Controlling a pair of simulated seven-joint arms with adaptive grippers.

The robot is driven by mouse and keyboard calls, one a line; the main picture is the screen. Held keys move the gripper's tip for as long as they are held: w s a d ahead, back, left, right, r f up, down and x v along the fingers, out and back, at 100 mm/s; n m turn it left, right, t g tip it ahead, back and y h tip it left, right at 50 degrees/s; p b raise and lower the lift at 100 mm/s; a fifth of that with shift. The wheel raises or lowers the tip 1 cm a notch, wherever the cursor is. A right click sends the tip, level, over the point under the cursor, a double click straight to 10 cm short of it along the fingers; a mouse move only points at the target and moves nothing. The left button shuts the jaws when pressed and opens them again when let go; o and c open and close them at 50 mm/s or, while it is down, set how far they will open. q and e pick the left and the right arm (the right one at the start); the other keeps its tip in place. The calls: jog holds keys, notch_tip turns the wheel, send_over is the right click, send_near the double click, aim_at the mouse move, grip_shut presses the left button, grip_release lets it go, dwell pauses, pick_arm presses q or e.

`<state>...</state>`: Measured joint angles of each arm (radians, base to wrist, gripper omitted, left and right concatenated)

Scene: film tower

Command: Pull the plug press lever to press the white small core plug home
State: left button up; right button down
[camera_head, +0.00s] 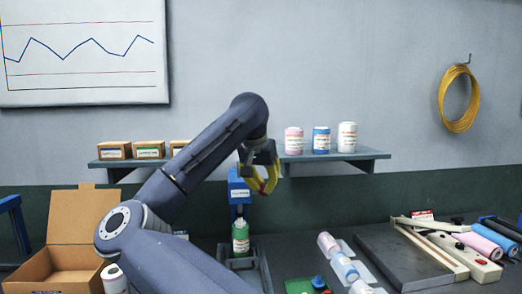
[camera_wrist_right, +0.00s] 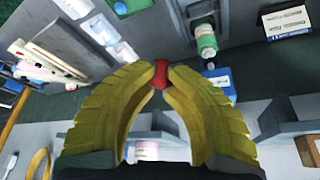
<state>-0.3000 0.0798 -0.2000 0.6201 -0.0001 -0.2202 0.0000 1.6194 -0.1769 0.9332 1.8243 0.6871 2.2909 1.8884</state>
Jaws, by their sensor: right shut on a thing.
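My right gripper (camera_head: 264,181) is shut in front of the blue press head (camera_head: 239,190). In the right wrist view, its yellow fingers (camera_wrist_right: 160,82) close on the red knob of the plug press lever (camera_wrist_right: 159,73). The rest of the lever is mostly hidden. A green-wrapped roll (camera_head: 240,238) stands upright under the press head; it also shows in the right wrist view (camera_wrist_right: 206,40). A small white piece (camera_wrist_right: 210,65), which looks like the core plug, shows between the roll and the blue press head (camera_wrist_right: 220,83). I cannot tell how deep it sits. My left gripper is out of view.
A wall shelf (camera_head: 335,155) behind holds small boxes and several rolls. An open cardboard box (camera_head: 75,262) stands at the left. Pink and blue rolls (camera_head: 343,267) lie right of the press, beside a grey plate (camera_head: 405,262) and a long sealer-like tool (camera_head: 455,255).

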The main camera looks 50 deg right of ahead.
jog(key=shift+d+f, duration=0.1)
jog(key=shift+f, duration=0.15)
jog(key=shift+s+a+f, duration=0.15)
jog(key=shift+f, duration=0.35)
jog(key=shift+s+a+f, duration=0.1)
jog(key=shift+f, duration=0.5)
jog(key=shift+s+a+f, duration=0.1)
jog(key=shift+a+f, duration=0.05)
jog(key=shift+f, duration=1)
jog(key=shift+w+d+r, duration=0.25)
jog(key=shift+r, duration=1.1)
jog(key=shift+w+d+r, duration=0.25)
jog(key=shift+w+r, duration=0.05)
jog(key=shift+r, duration=1)
jog(key=shift+w+d+r, duration=0.25)
jog(key=shift+r, duration=1.1)
jog(key=shift+r, duration=0.1)
